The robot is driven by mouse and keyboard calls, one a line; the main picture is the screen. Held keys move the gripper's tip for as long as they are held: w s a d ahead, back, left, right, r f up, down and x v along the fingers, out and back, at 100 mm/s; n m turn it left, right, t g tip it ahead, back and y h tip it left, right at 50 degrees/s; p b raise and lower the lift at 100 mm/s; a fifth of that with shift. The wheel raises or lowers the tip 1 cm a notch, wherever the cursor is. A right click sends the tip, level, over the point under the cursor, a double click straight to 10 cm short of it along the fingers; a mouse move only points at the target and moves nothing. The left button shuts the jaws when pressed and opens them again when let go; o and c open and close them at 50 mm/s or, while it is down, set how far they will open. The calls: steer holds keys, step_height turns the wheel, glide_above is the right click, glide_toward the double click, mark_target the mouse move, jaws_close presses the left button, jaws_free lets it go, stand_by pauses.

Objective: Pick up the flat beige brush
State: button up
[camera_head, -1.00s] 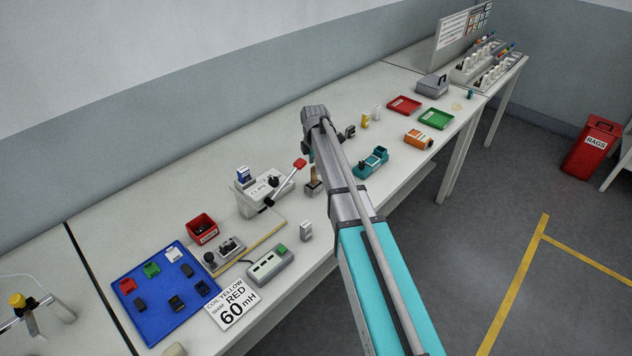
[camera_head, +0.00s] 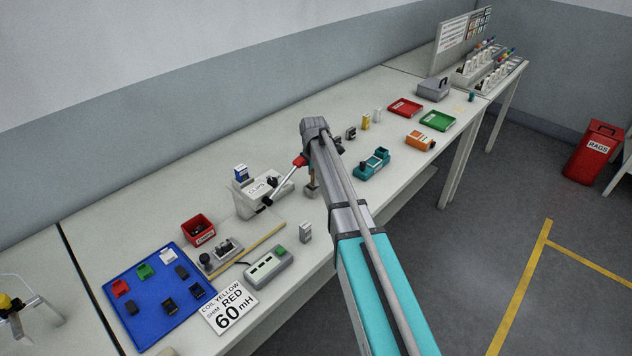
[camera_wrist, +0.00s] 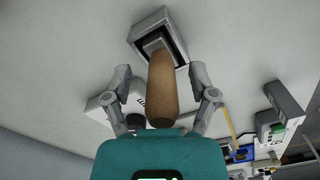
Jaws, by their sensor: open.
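A tan-brown handle (camera_wrist: 162,88), which I take to be the brush's, points up toward the wrist camera. Its far end meets a grey square holder (camera_wrist: 148,24); no bristles show, so I cannot confirm a flat beige head. In the head view a little of the handle (camera_head: 311,179) shows above the holder (camera_head: 312,191), partly behind my arm. My gripper (camera_wrist: 160,76) is open, with one finger on each side of the handle and visible gaps between. In the head view my arm hides most of the gripper.
A white clamp box (camera_head: 262,193) with a red-knobbed lever stands close on the left. A teal fixture (camera_head: 373,163) stands to the right. A blue mat with connectors (camera_head: 155,325), a red bin (camera_head: 198,230) and a grey button box (camera_head: 268,268) lie front left.

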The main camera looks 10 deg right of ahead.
jaws_close()
stand_by(0.4)
steer(key=shift+r, duration=0.15)
step_height(320, 180, up, 10)
steer(key=p, duration=1)
steer(key=shift+d, duration=0.1)
stand_by(1.1)
